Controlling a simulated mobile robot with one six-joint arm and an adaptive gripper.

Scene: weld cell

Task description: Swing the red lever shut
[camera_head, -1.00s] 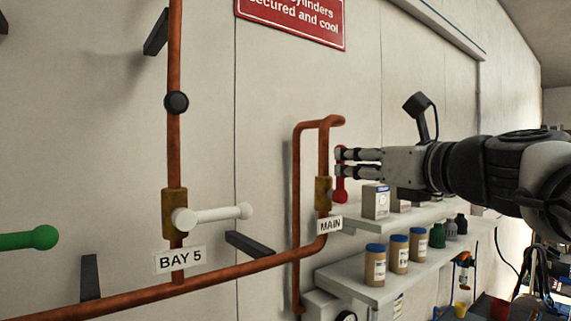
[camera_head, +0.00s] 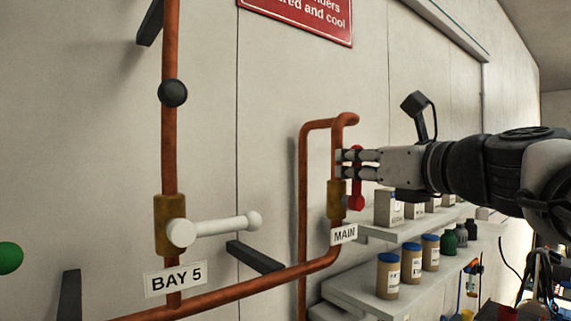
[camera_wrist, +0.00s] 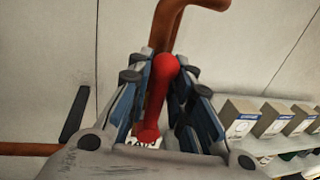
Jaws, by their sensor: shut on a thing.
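The red lever (camera_head: 357,187) belongs to the valve (camera_head: 337,199) above the MAIN label (camera_head: 344,234). The lever stands upright, roughly along the copper pipe. My gripper (camera_head: 352,164) reaches in from the right and is shut on the lever's upper part. In the wrist view the red lever (camera_wrist: 160,95) runs between the two fingers, its round end at the top and its hub lower down. The fingers hide part of the lever in the head view.
The BAY 5 valve (camera_head: 168,225) has a white lever (camera_head: 222,225) pointing right. A green knob (camera_head: 9,257) shows at the left edge. Shelves (camera_head: 372,293) with boxes (camera_head: 388,208) and bottles (camera_head: 388,275) stand close below my gripper.

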